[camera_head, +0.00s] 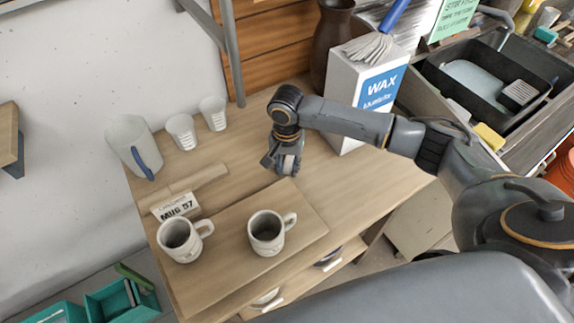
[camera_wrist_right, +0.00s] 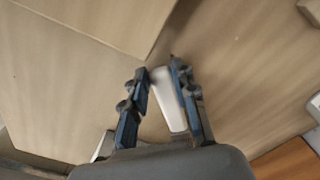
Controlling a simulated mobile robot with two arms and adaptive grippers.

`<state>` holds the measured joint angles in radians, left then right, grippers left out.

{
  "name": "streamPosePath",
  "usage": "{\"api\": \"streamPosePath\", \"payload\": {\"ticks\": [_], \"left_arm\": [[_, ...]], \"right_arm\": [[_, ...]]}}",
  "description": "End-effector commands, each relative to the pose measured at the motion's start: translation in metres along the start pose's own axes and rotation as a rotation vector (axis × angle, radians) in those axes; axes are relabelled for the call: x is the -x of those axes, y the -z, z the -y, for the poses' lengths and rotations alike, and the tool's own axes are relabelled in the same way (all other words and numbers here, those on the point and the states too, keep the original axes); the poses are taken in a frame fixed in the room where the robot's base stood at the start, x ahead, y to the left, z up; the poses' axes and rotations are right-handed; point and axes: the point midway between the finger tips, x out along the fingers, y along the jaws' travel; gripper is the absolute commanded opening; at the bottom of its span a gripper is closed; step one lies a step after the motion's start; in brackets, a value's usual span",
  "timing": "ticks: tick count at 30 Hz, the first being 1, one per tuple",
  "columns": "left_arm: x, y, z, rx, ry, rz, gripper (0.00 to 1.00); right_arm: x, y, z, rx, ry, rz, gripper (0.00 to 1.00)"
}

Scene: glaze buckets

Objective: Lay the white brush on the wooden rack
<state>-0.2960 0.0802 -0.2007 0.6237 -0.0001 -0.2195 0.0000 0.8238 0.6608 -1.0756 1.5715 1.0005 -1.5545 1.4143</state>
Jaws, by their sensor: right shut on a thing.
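My right gripper (camera_head: 287,162) is low over the wooden table, just behind the flat board with a mug on it. It is shut on a slim white piece, which I take to be the white brush (camera_wrist_right: 168,98); in the right wrist view this lies between the blue fingers of the gripper (camera_wrist_right: 163,82). The fingers and wrist hide much of it, and I cannot make out bristles. A low, long wooden piece (camera_head: 200,180), probably the wooden rack, lies on the table left of the gripper, apart from it. My left gripper is not in view.
Two mugs (camera_head: 267,232) (camera_head: 180,241) stand at the front, one on the flat board (camera_head: 305,222). A MUG 57 card (camera_head: 174,207) is beside them. A pitcher (camera_head: 130,147) and two cups are at the back left. A WAX box (camera_head: 352,95) stands right of the gripper.

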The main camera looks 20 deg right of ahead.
Motion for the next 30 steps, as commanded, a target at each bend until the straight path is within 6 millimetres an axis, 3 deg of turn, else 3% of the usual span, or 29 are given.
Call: {"api": "streamPosePath", "payload": {"ticks": [2,3,6,17,20,30], "left_arm": [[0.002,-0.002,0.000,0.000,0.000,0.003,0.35],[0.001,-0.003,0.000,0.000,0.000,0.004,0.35],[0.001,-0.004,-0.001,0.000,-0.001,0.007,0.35],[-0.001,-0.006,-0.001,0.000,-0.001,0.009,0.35],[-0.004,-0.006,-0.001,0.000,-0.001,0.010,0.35],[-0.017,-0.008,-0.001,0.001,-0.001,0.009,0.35]], "right_arm": [[-0.002,-0.001,0.000,0.000,0.000,0.002,0.00],[-0.002,0.000,0.000,0.001,0.000,0.001,0.35],[-0.002,0.000,0.000,0.000,0.000,0.001,0.50],[0.003,0.000,0.000,0.000,0.001,-0.001,0.50],[0.015,0.000,0.001,0.001,0.003,-0.001,0.50],[0.086,0.000,0.001,0.001,0.003,-0.001,0.50]]}}
